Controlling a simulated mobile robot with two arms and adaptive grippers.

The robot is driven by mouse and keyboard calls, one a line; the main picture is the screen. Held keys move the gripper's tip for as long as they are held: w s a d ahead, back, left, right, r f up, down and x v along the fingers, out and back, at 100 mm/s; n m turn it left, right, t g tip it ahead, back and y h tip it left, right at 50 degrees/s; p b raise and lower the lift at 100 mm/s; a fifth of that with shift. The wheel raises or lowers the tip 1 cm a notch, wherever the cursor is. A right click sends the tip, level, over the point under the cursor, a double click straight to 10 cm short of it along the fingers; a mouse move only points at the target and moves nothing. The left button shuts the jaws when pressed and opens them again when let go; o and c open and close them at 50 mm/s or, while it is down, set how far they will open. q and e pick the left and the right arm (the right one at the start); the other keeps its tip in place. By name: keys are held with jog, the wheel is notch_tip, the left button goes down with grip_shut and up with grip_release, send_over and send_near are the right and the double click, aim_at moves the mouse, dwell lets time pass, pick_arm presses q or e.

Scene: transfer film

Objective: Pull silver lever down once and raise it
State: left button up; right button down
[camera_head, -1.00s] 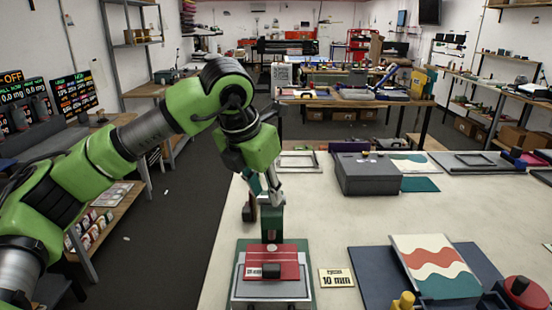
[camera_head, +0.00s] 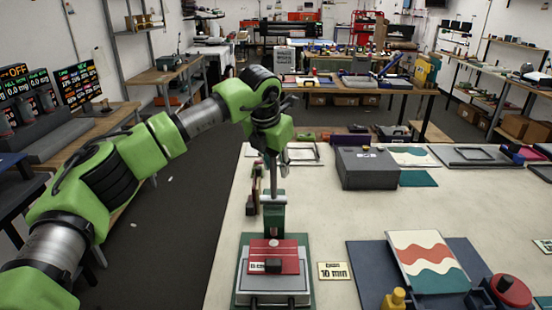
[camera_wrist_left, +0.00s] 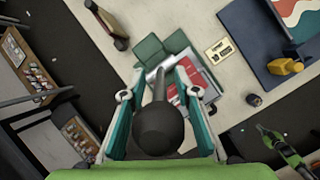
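A small press with a red plate (camera_head: 288,255) on a grey and green base stands at the near edge of the pale table. Its silver lever (camera_head: 273,180) rises upright from the green post (camera_head: 273,215). My left gripper (camera_head: 268,150) is at the lever's upper end. In the left wrist view, the lever's dark round knob (camera_wrist_left: 158,130) sits between the spread teal fingers of my left gripper (camera_wrist_left: 157,72); whether they touch it is unclear. The silver shaft (camera_wrist_left: 158,85) runs from the knob toward the press. Part of my right arm shows at the lower right there; its fingers are unclear.
A "10 min" card (camera_head: 333,271) lies right of the press. A blue board (camera_head: 365,270) with a wavy print (camera_head: 428,258) lies farther right. A grey box (camera_head: 366,168) stands behind. A dark-handled tool (camera_head: 252,190) lies left of the lever. The middle of the table is clear.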

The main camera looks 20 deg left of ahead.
pick_arm(q)
jog(key=shift+a+f, duration=0.1)
jog(key=shift+f, duration=0.15)
pick_arm(e)
jog(key=shift+d+r, duration=0.1)
jog(key=shift+r, duration=0.2)
pick_arm(q)
grip_shut()
pick_arm(e)
jog(key=shift+w, duration=0.15)
jog(key=shift+f, duration=0.1)
